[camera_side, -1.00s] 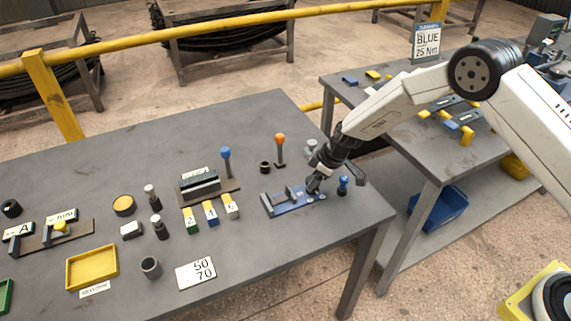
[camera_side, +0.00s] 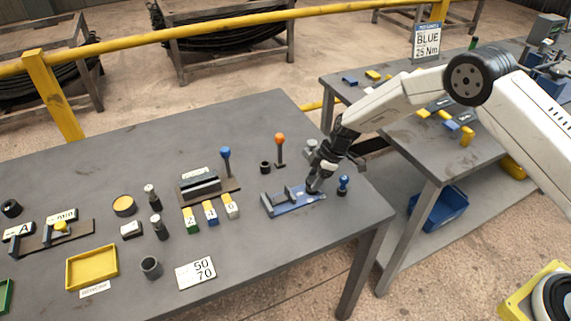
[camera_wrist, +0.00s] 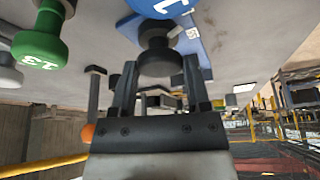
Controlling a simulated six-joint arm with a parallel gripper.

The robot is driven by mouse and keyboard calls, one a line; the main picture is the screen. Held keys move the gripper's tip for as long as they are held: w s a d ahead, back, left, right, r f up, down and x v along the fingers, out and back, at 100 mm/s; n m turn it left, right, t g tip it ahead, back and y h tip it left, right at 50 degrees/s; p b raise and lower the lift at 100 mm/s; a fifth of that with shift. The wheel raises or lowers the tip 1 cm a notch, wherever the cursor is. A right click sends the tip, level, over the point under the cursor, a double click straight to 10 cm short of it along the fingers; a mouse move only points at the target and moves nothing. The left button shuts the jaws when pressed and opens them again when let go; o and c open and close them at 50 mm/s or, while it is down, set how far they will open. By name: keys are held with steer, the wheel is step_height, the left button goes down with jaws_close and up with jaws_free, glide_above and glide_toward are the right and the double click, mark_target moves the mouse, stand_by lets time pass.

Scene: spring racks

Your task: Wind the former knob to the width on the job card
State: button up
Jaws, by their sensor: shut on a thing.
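The former (camera_side: 290,199) is a blue base with upright grey jaws, lying near the right end of the grey bench. My gripper (camera_side: 315,188) is at its right end, tilted down from the upper right. In the wrist view my gripper (camera_wrist: 160,88) is shut on a dark round knob (camera_wrist: 160,55), with one finger on each side. Part of the blue base (camera_wrist: 194,42) shows behind it. The knob is mostly hidden by the gripper in the side view. A white card (camera_side: 196,272) reading "50" over "70" lies flat at the bench's front.
A blue-topped peg (camera_side: 343,184) stands close right of my gripper. An orange-topped lever (camera_side: 280,148) stands behind the former. A dark rack (camera_side: 205,187) with a blue-knobbed lever and numbered blocks (camera_side: 211,213) is to the left.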

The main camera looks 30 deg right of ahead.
steer(key=o, duration=1.3)
steer(key=shift+r, duration=0.1)
steer(key=shift+v, duration=3.8)
